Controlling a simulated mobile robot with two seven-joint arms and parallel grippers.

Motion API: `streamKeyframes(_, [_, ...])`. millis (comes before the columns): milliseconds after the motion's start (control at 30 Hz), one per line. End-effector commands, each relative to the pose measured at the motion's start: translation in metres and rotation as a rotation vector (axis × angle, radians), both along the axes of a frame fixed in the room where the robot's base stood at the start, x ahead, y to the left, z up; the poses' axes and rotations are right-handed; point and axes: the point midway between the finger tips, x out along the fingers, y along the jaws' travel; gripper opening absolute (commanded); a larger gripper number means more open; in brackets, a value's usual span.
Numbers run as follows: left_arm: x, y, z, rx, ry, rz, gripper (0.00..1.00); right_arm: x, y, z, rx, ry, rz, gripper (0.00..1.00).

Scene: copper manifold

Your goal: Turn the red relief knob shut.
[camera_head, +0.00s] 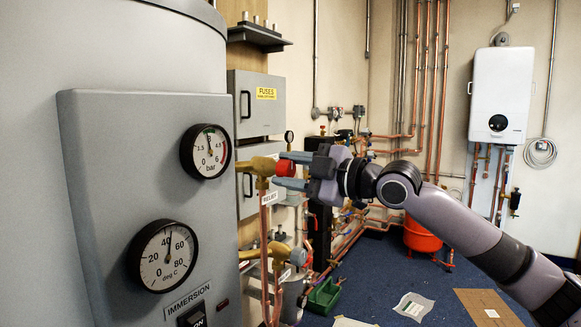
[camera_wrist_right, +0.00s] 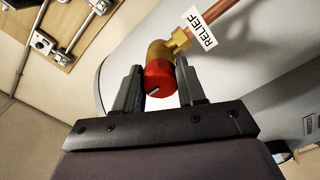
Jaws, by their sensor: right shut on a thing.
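The red relief knob (camera_head: 285,168) sits on the end of a brass valve (camera_head: 256,166) beside the grey cylinder. A white RELIEF label (camera_head: 270,198) hangs just below the valve. My right gripper (camera_head: 287,169) comes in from the right and its two fingers are closed around the knob. In the right wrist view the red knob (camera_wrist_right: 158,78) sits between the two fingers, with a pale mark on its face. The brass elbow (camera_wrist_right: 170,48) and the RELIEF label (camera_wrist_right: 199,27) show behind it. My left gripper is not in view.
The grey cylinder panel (camera_head: 90,190) with a bar gauge (camera_head: 205,151) and a temperature gauge (camera_head: 162,256) fills the left. A lower brass valve (camera_head: 278,251) and copper pipes stand below the knob. A grey FUSES box (camera_head: 257,104) is behind. Papers lie on the blue floor.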

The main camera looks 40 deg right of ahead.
Motion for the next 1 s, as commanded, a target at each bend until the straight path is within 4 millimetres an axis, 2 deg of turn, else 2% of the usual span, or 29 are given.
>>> streamKeyframes(433, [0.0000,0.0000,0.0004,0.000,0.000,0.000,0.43,0.0005,-0.0010,-0.0018,-0.015,-0.001,-0.003,0.10])
streamKeyframes(467, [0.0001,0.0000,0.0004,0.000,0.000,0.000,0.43,0.0005,-0.0010,-0.0018,-0.015,-0.001,-0.003,0.50])
streamKeyframes(500, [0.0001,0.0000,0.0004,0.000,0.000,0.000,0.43,0.0005,-0.0010,-0.0017,-0.014,-0.001,-0.003,0.63])
streamKeyframes(533, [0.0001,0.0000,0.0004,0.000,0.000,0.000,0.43,0.0005,-0.0009,-0.0016,-0.014,-0.001,-0.003,0.65])
streamKeyframes(867, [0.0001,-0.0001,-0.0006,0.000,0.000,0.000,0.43,-0.0010,-0.0014,-0.0012,-0.011,-0.003,-0.003,0.65])
streamKeyframes(1000, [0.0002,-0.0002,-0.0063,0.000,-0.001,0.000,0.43,-0.0089,-0.0057,-0.0036,-0.012,-0.001,-0.004,0.65])
